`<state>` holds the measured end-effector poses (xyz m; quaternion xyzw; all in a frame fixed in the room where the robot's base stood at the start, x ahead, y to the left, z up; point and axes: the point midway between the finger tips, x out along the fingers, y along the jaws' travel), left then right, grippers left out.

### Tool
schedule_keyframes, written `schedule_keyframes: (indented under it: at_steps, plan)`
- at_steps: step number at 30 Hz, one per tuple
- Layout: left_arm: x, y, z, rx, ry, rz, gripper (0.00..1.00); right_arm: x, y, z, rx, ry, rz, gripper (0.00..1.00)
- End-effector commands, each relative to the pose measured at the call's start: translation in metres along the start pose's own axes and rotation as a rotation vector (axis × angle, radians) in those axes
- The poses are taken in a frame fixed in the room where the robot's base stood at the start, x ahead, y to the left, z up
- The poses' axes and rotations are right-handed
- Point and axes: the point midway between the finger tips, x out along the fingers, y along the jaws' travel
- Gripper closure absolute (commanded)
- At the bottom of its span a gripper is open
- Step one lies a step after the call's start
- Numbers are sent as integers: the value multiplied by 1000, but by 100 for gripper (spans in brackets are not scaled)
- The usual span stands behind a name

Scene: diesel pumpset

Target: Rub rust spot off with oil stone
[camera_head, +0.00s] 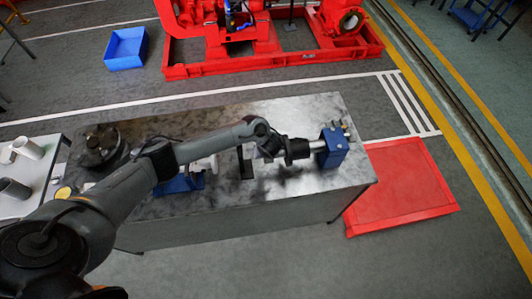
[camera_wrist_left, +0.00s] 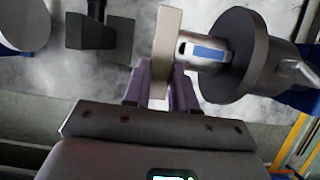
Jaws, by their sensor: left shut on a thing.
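In the wrist view my left gripper (camera_wrist_left: 160,88) has purple fingers shut on a flat, grey-tan slab, which looks like the oil stone (camera_wrist_left: 166,42). The slab stands on edge beside a pale metal shaft (camera_wrist_left: 205,50) with a blue patch; I cannot tell whether they touch. A dark round flange (camera_wrist_left: 245,52) sits on the shaft. In the head view the shaft (camera_head: 318,145) runs into a blue support block (camera_head: 333,150) at the right end of the steel table (camera_head: 300,190). My left arm hides part of the shaft. No rust spot can be made out. My right gripper is not in view.
A dark block (camera_wrist_left: 100,35) stands left of the slab in the wrist view. Another blue support (camera_head: 182,184) and a dark round part (camera_head: 100,145) are on the table. The front right tabletop is clear.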

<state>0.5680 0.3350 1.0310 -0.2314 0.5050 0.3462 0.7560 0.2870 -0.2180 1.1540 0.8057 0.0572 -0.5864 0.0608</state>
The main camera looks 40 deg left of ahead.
Motion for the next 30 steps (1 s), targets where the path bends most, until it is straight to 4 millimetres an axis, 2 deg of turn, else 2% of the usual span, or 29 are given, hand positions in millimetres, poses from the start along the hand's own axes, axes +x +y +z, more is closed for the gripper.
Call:
schedule_keyframes:
  at_steps: [18,30]
  plan:
    - [-57,0,24,1,-1,-1,98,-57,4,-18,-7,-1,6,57]
    - [-62,0,26,0,-1,-1,98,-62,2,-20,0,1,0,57]
